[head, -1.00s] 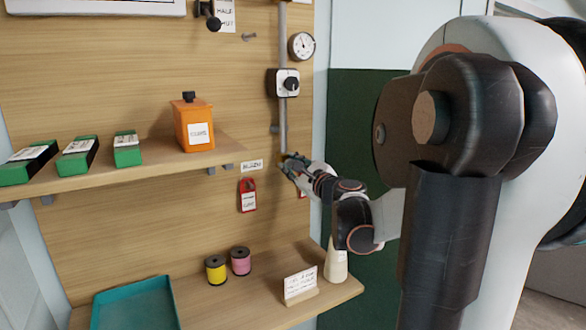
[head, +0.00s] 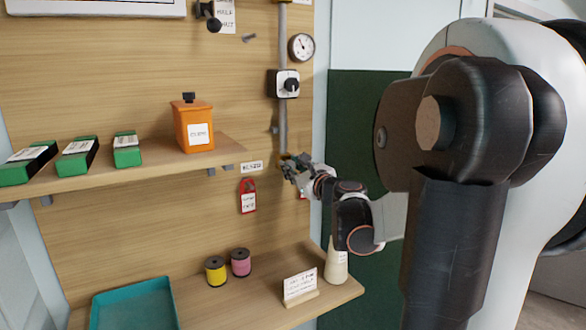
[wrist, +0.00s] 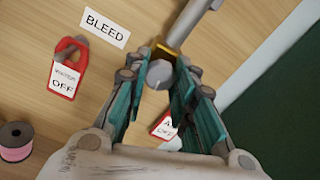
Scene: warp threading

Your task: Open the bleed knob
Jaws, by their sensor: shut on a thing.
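The bleed knob (wrist: 160,74) is a small grey knob at the brass lower end of the pipe (wrist: 195,15). In the wrist view it sits between the fingertips of my gripper (wrist: 161,66), which is shut on it. The teal finger pads run up on either side of the knob. In the head view my gripper (head: 288,164) is at the foot of the vertical pipe (head: 282,125) and hides the knob. The BLEED label (wrist: 106,25) is on the wooden board to the left of the knob.
A red lockout tag (wrist: 67,72) hangs left of my gripper, and another red tag (wrist: 165,127) is partly hidden behind my fingers. A black-knobbed valve (head: 288,84) and a gauge (head: 301,46) sit higher up. The shelf with an orange container (head: 194,128) is to the left.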

